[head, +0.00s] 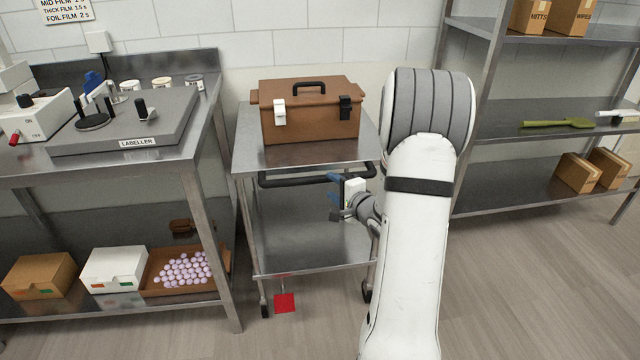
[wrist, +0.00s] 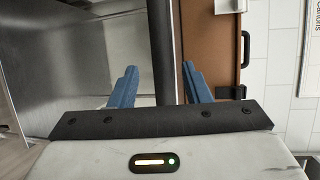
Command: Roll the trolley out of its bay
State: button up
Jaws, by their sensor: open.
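The steel trolley (head: 310,225) stands in its bay between the labeller bench and the shelf rack. A black push handle (head: 285,181) runs across its front, below the top deck; it also shows in the wrist view (wrist: 163,45). A red pedal (head: 284,302) hangs low at the trolley's front. My gripper (head: 335,196) is open at the right part of the handle. In the wrist view the handle runs between the two blue fingers of my gripper (wrist: 160,72); I cannot tell whether they touch it. My arm hides part of the trolley's right side.
A brown toolbox (head: 310,115) sits on the trolley's top. The labeller bench (head: 212,120) stands close on the left, with boxes and a tray of sweets below. The shelf rack (head: 480,120) is on the right. The floor in front (head: 290,340) is clear.

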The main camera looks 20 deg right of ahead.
aim_at(324, 181)
jog(key=b+x, duration=0.1)
jog(key=x, duration=0.6)
jog(key=shift+s, duration=0.1)
jog(key=shift+c, duration=0.5)
grip_shut()
